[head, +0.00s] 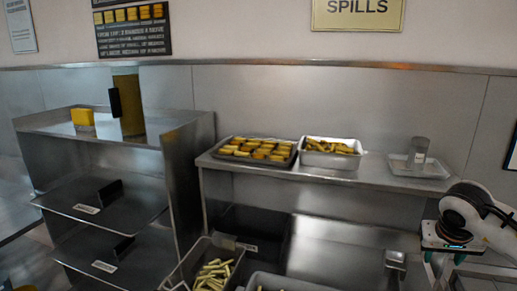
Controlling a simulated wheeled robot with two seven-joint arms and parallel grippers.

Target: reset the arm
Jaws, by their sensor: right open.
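My right arm comes in at the right edge, with its white and black wrist bent downward. My right gripper (445,262) is in front of the right end of the steel counter, low in the picture. Its jaws are open, and I see nothing held between them. The fingertips are partly cut off by the bottom of the view. My left arm and gripper are not in view.
A dark tray of yellow pieces (232,150), a steel pan of fried food (331,160) and a shaker on a small tray (444,171) stand on the counter shelf (388,183). Fry baskets (168,284) sit below. A shelf rack (186,180) stands left.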

